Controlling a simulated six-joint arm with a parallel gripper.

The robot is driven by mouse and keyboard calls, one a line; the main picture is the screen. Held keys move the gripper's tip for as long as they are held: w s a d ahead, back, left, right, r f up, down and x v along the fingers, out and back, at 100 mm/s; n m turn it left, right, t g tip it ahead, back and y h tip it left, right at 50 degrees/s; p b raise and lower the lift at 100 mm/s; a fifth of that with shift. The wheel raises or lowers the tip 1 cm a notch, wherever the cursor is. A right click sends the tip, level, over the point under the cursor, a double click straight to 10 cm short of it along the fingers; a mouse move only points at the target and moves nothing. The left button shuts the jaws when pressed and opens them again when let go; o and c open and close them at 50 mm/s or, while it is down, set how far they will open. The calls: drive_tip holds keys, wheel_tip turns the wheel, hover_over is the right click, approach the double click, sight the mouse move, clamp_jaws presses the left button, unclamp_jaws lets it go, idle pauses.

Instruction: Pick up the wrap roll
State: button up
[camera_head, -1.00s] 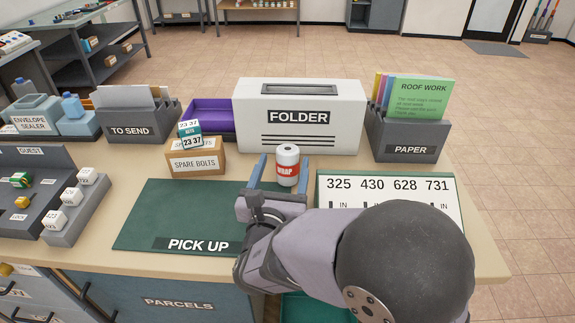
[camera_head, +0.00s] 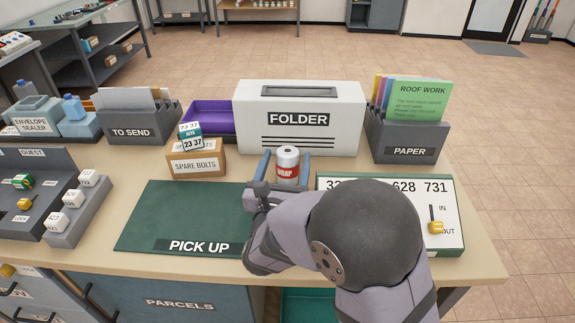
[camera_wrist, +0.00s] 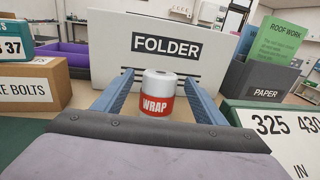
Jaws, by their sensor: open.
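The wrap roll (camera_head: 287,166) is a small white cylinder with a red WRAP label. It stands upright on the counter in front of the white FOLDER machine (camera_head: 299,120). My gripper (camera_head: 287,168) is open, with its two blue fingers on either side of the roll. In the wrist view the roll (camera_wrist: 157,95) stands between the fingers, with a visible gap on each side. The fingers reach about level with the roll, low over the counter.
A SPARE BOLTS box (camera_head: 196,163) with a small teal-and-white box (camera_head: 190,135) on it stands to the left. The PICK UP mat (camera_head: 185,218) lies front left, empty. A numbered board (camera_head: 448,221) is at right. The PAPER holder (camera_head: 407,138) stands back right.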

drive_tip(key=shift+w+d, duration=0.15)
drive_tip(key=shift+w, duration=1.25)
drive_tip(key=c, duration=1.1)
